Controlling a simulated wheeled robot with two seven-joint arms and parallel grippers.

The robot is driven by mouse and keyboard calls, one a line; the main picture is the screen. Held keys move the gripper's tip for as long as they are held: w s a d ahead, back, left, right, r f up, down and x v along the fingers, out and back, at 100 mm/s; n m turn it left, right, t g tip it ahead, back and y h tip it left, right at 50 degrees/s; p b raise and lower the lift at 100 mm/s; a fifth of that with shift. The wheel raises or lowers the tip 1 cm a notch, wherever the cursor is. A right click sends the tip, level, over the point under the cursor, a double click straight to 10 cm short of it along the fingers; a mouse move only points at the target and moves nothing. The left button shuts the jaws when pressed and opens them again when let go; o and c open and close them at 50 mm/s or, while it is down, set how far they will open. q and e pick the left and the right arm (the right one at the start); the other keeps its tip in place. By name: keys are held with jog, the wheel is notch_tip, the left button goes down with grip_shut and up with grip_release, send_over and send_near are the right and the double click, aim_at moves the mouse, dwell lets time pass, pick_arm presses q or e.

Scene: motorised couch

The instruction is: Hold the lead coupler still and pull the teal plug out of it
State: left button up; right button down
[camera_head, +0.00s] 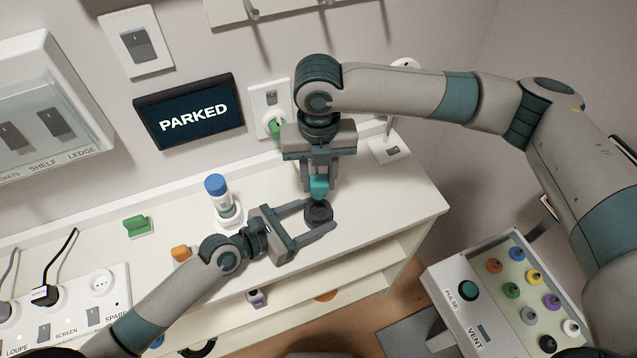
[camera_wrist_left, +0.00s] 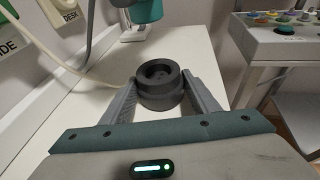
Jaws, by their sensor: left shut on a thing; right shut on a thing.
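The lead coupler (camera_head: 318,213) is a dark round ring-like piece on the white counter. My left gripper (camera_head: 316,219) is shut on it, with one finger on either side; the coupler also shows between the fingers in the left wrist view (camera_wrist_left: 158,83). Its round socket faces up and looks empty there. The teal plug (camera_head: 319,187) is held by my right gripper (camera_head: 319,180), which points down and is shut on it. The plug hangs just above the coupler in the head view. In the left wrist view, teal (camera_wrist_left: 148,9) shows beyond the coupler, apart from it.
A blue-capped white bottle (camera_head: 218,194) stands left of the grippers. A green block (camera_head: 138,225) and an orange block (camera_head: 182,254) lie further left. A wall screen (camera_head: 190,111) reads PARKED. A control box (camera_head: 505,290) with coloured knobs is at lower right.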

jog(key=shift+r, duration=1.4)
pick_arm(q)
jog(key=o, duration=1.2)
jog(key=v, duration=1.2)
jog(key=shift+s, duration=0.1)
pick_arm(e)
jog(key=shift+s, duration=0.1)
